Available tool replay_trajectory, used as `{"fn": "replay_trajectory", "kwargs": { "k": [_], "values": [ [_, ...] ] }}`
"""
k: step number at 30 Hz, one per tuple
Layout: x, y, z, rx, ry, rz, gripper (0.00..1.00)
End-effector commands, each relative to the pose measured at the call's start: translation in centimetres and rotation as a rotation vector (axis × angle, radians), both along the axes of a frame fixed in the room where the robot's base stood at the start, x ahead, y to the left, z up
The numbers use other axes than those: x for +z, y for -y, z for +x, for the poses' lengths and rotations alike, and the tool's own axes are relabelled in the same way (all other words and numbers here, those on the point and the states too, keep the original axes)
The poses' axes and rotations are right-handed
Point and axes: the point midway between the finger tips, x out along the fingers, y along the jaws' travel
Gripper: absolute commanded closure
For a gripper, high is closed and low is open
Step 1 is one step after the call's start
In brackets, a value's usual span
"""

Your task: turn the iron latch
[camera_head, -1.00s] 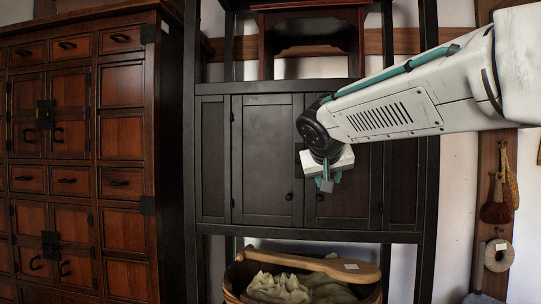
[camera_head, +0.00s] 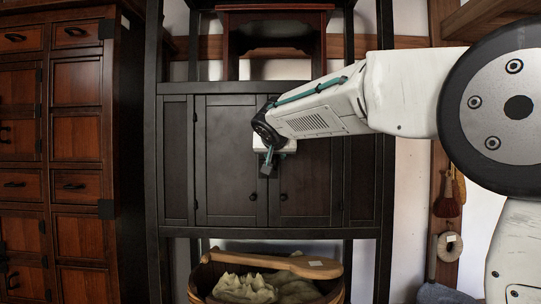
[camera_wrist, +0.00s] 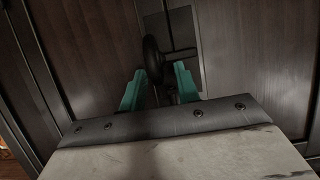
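The dark iron latch (camera_wrist: 154,58) shows in the wrist view as a rounded upright piece in front of a dark plate on the cabinet doors. My gripper (camera_wrist: 160,88) has its two teal fingers apart, one at each side of the latch's lower part. I cannot tell whether they touch it. In the head view my gripper (camera_head: 268,163) is in front of the seam between the two dark cabinet doors (camera_head: 228,150), above the small knobs. There the gripper hides the latch.
A wooden basket (camera_head: 196,284) with cloth and a wooden paddle (camera_head: 270,262) is below the cabinet. A reddish-brown drawer chest (camera_head: 78,140) stands at left. A small wooden stand (camera_head: 278,20) is on the shelf above. A brush (camera_head: 446,200) hangs on the right.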

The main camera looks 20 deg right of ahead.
Motion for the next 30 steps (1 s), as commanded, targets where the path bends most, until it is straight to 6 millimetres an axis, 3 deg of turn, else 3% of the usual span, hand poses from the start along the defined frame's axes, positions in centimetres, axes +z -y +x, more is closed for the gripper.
{"fn": "replay_trajectory", "kwargs": {
  "k": [6,9,10,16,17,21,30],
  "values": [
    [0.0,-0.1,0.0,0.001,0.000,-0.001,0.68],
    [0.0,-0.2,0.0,0.002,-0.001,0.000,0.96],
    [0.0,-0.2,0.0,0.002,-0.001,0.000,1.00],
    [-0.1,-0.2,0.1,0.003,-0.002,0.000,1.00],
    [-0.2,-1.7,0.1,0.007,-0.004,-0.001,1.00],
    [-0.3,-0.9,0.1,0.008,-0.006,-0.006,1.00],
    [-0.5,-0.9,0.2,0.008,-0.046,-0.119,1.00]
  ]
}}
